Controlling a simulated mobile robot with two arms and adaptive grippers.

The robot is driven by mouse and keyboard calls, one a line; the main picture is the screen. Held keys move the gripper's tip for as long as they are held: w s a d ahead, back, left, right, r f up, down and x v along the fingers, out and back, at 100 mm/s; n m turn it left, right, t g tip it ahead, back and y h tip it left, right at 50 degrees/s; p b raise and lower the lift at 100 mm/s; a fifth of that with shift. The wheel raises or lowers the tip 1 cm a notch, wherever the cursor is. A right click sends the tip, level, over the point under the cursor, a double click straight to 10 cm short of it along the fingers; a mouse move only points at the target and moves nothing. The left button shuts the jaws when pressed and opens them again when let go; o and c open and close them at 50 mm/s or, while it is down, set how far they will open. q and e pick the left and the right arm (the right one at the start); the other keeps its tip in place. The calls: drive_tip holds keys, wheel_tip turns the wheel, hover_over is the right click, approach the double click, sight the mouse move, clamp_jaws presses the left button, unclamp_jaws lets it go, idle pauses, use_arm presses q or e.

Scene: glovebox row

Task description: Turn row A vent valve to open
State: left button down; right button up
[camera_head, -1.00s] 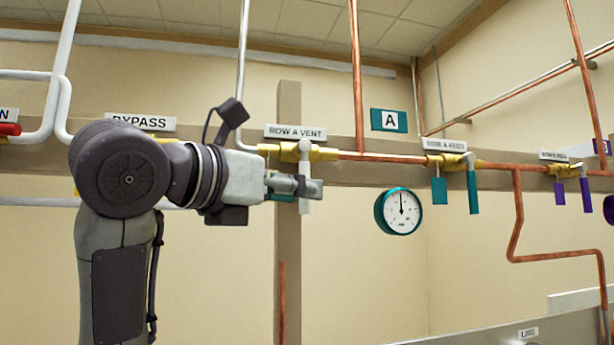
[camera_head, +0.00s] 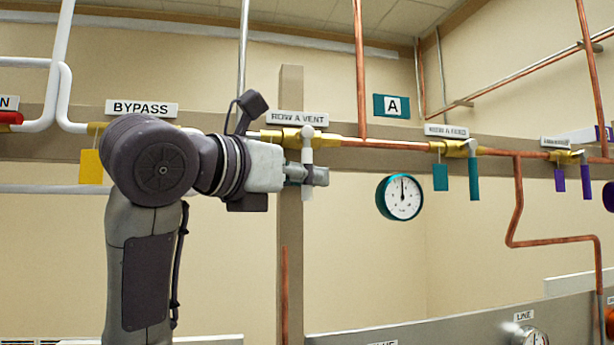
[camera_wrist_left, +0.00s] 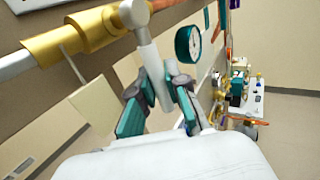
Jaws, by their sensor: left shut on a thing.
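The row A vent valve (camera_head: 290,136) is a brass body on the pipe under the label "ROW A VENT" (camera_head: 297,118). Its white lever (camera_head: 307,157) hangs down from the body, across the pipe's line. My left gripper (camera_head: 310,175) reaches in from the left and is shut on this lever. In the left wrist view the lever (camera_wrist_left: 149,62) runs between the two teal-padded fingers of the gripper (camera_wrist_left: 157,103). The lever's lower part is partly hidden by the fingers in the head view. My right gripper is in neither view.
A round gauge (camera_head: 400,197) hangs right of the vent valve. The row A feed valve, with a teal lever (camera_head: 473,179) and teal tag (camera_head: 440,177), is farther right. A purple-levered valve (camera_head: 586,182) follows. A yellow tag (camera_head: 91,167) hangs left, under the BYPASS label (camera_head: 141,108).

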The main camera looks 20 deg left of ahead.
use_arm(q)
drive_tip(key=shift+f, duration=0.1)
drive_tip(key=shift+w+d+t+b, duration=0.1)
drive_tip(key=shift+t+b, duration=0.2)
drive_tip(key=shift+b, duration=0.1)
drive_tip(key=shift+w+d+r+n+t+b, duration=0.25)
drive_tip(key=shift+d+n+t+b, duration=0.2)
drive_tip(key=shift+n+t+b, duration=0.35)
drive_tip(key=shift+w+d+r+n+t+b, duration=0.2)
drive_tip(key=shift+w+d+n+t+b, duration=0.15)
drive_tip(key=shift+n+t+b, duration=0.5)
drive_tip(key=shift+w+d+r+n+t+b, duration=0.25)
drive_tip(key=shift+d+n+t+b, duration=0.25)
drive_tip(key=shift+n+t, duration=0.5)
drive_tip(key=c, duration=1.2)
unclamp_jaws()
drive_tip(key=shift+o, duration=0.2)
